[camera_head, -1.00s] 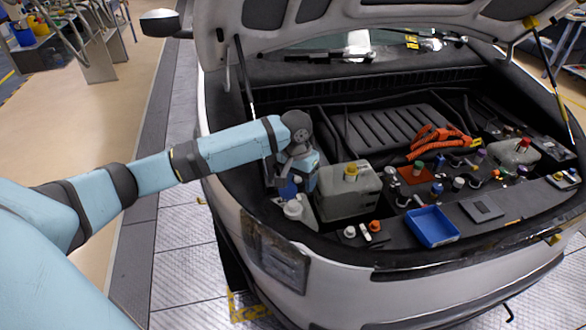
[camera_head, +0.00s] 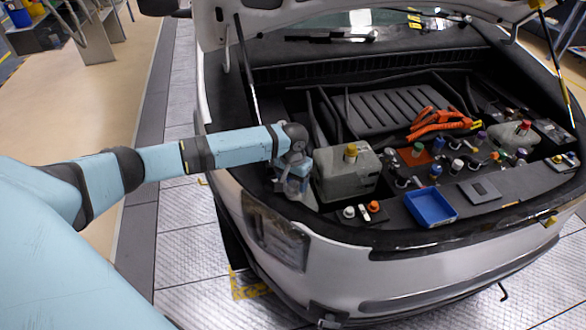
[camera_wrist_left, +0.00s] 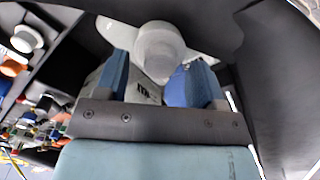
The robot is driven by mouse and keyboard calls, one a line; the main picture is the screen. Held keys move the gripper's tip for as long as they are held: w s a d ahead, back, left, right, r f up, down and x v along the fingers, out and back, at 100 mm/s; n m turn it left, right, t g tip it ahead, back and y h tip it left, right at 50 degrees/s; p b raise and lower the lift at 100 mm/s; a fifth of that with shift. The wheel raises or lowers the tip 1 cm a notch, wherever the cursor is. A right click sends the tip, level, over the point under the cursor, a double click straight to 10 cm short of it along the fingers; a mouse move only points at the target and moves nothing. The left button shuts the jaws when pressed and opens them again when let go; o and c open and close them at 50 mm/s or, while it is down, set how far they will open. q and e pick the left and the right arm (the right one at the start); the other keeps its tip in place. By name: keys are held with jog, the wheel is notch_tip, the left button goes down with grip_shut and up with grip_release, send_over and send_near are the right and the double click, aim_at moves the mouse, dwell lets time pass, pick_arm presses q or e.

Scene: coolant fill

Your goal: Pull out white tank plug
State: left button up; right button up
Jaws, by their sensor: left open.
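My right gripper is not in view.
A grey tank with a yellow cap (camera_head: 350,153) stands close right of the gripper. A blue tray (camera_head: 431,207), orange cables (camera_head: 440,122) and several coloured caps lie further right. The bay's left wall and the raised hood's strut (camera_head: 245,75) are close by.

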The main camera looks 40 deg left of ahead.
pick_arm(q)
jog(key=shift+f, duration=0.6)
jog(key=c, duration=1)
jog(key=shift+o, duration=1.3)
jog(key=shift+c, duration=0.6)
jog(key=shift+r+p, duration=0.2)
jog(key=shift+p, duration=0.1)
jog(key=shift+r, duration=0.1)
